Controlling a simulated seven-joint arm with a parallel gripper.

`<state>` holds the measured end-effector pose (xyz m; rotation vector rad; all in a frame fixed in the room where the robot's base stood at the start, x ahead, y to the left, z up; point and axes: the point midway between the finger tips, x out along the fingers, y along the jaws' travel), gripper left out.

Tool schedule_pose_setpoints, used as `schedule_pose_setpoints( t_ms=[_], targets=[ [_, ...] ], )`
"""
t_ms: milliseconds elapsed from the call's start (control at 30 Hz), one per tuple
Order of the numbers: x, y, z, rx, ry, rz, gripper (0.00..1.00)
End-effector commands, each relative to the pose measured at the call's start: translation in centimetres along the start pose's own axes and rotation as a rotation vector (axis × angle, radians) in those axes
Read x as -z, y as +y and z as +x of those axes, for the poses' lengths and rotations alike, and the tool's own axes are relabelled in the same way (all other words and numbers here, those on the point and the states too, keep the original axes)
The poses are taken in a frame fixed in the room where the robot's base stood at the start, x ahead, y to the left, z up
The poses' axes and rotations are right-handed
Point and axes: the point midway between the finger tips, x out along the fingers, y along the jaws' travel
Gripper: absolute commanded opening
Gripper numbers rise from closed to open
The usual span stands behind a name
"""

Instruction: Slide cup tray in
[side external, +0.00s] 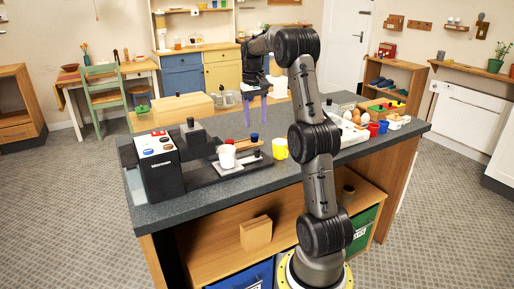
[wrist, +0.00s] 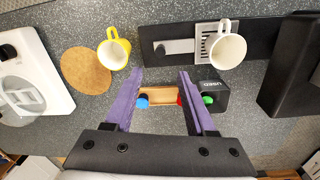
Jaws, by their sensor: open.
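The coffee machine (side external: 162,168) is a black block at the left of the counter, and its edge shows at the right of the wrist view (wrist: 286,75). A long flat black base (wrist: 190,28) extends from it. On the base are a slatted pale grate (wrist: 203,42), seemingly the cup tray, and a grey bar (wrist: 170,46) reaching away from the machine. A white mug (wrist: 228,50) stands over the grate, partly hiding it; it also shows in the side view (side external: 227,158). My gripper (wrist: 161,76) is open and empty, purple fingers pointing down above the counter behind the base.
A yellow mug (wrist: 114,52) stands near a round wooden coaster (wrist: 85,71). A small wooden holder (wrist: 160,97) with blue and red pods lies below my fingers, beside a black "USED" box (wrist: 210,92). A white egg tray (side external: 346,133) and cups crowd the counter's right end.

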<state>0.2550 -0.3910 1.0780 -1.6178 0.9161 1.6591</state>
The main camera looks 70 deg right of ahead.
Motion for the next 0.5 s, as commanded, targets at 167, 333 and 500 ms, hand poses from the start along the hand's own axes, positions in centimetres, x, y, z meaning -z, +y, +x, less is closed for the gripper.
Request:
schedule_pose_setpoints(
  t_ms=[167, 333, 500],
  targets=[
    [-0.1, 0.0, 3.7, 0.0, -0.006, 0.0, 0.56],
    [-0.1, 0.0, 6.9, -0.001, -0.005, 0.0, 0.56],
    [-0.1, 0.0, 9.5, -0.001, -0.003, 0.0, 0.56]
  ],
)
